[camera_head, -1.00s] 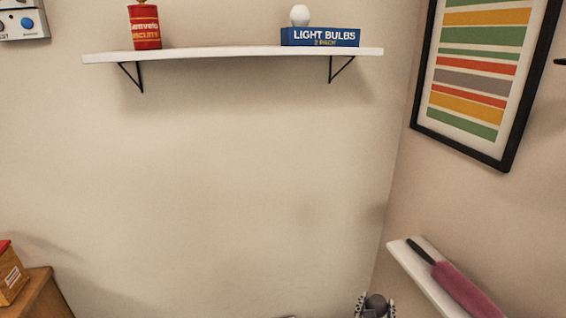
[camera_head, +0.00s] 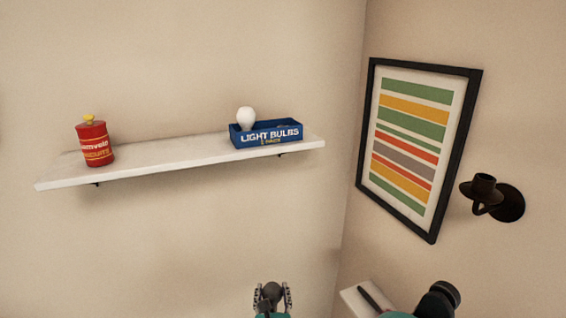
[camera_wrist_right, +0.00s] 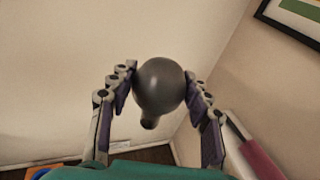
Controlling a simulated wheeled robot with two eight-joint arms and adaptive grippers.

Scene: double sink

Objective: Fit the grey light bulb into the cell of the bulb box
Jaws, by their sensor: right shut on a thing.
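The blue bulb box (camera_head: 266,134), lettered "LIGHT BULBS", sits on the white wall shelf (camera_head: 180,155) near its right end. A white bulb (camera_head: 246,118) stands in the box's left part; the right part looks empty. My right gripper (camera_head: 272,290) is low in the head view, below the shelf and apart from the box. It is shut on the grey light bulb (camera_wrist_right: 160,88), which sits between the two fingers in the right wrist view with its narrow end toward the bottom of the picture. My left gripper is in neither view.
A red tin (camera_head: 95,144) with a yellow top stands on the shelf's left part. A striped framed picture (camera_head: 415,145) and a dark wall sconce (camera_head: 490,198) are on the right wall. A lower white shelf (camera_head: 352,298) is at bottom right. The shelf's middle is clear.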

